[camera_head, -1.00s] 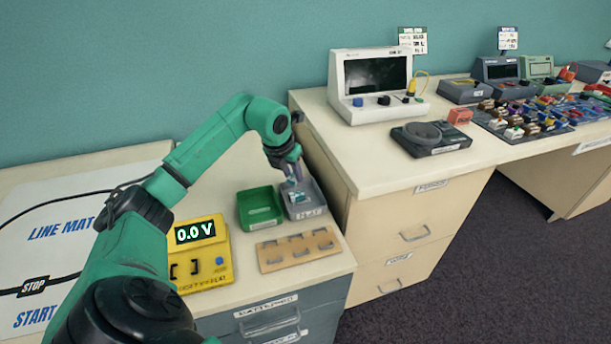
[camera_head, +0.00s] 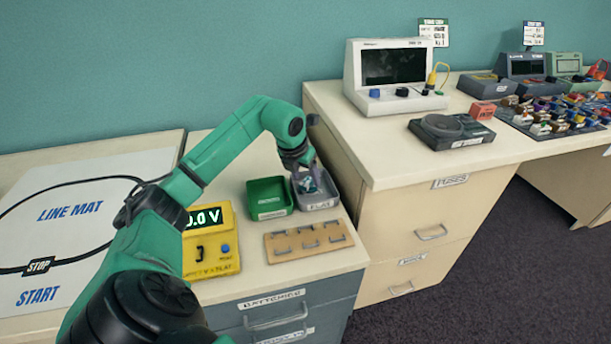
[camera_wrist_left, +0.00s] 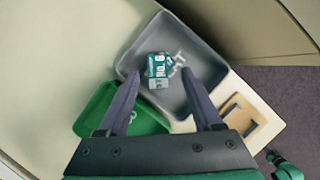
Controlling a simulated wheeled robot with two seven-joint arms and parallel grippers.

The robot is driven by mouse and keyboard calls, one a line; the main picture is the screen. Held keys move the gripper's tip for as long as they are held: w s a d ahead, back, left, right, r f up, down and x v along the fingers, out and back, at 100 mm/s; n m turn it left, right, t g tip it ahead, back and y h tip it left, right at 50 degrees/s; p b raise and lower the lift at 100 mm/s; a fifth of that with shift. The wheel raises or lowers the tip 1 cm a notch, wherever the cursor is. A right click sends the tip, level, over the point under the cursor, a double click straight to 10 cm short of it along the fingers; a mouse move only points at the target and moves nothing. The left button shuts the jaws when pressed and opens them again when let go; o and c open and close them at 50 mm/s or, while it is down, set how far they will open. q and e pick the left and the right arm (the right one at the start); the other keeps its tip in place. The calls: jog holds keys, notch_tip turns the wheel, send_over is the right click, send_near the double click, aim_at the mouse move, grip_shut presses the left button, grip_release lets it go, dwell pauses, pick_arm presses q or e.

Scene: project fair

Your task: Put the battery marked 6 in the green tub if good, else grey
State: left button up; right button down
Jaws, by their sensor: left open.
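The grey tub (camera_head: 318,204) stands on the low cabinet, right of the green tub (camera_head: 268,208). The grey tub also shows in the left wrist view (camera_wrist_left: 205,62), with the green tub (camera_wrist_left: 145,122) beside it. A teal and white battery (camera_wrist_left: 156,68) lies in the grey tub, with whitish items touching or close beside it; its number is too small to read. My left gripper (camera_head: 305,170) is over the grey tub. In the left wrist view its fingers (camera_wrist_left: 163,92) are spread, with nothing gripped between them. My right gripper is not in view.
A yellow tester (camera_head: 226,262) reading about 0.0 V, partly hidden by my arm, stands left of the tubs. A wooden rack (camera_head: 308,241) lies in front, looking empty. A taller cabinet (camera_head: 345,150) rises close on the right. The line mat (camera_head: 70,245) is at left.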

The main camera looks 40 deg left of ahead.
pick_arm(q)
jog(key=p+v, duration=0.1)
jog(key=v, duration=1.3)
jog(key=shift+r, duration=0.2)
jog(key=shift+s, duration=0.1)
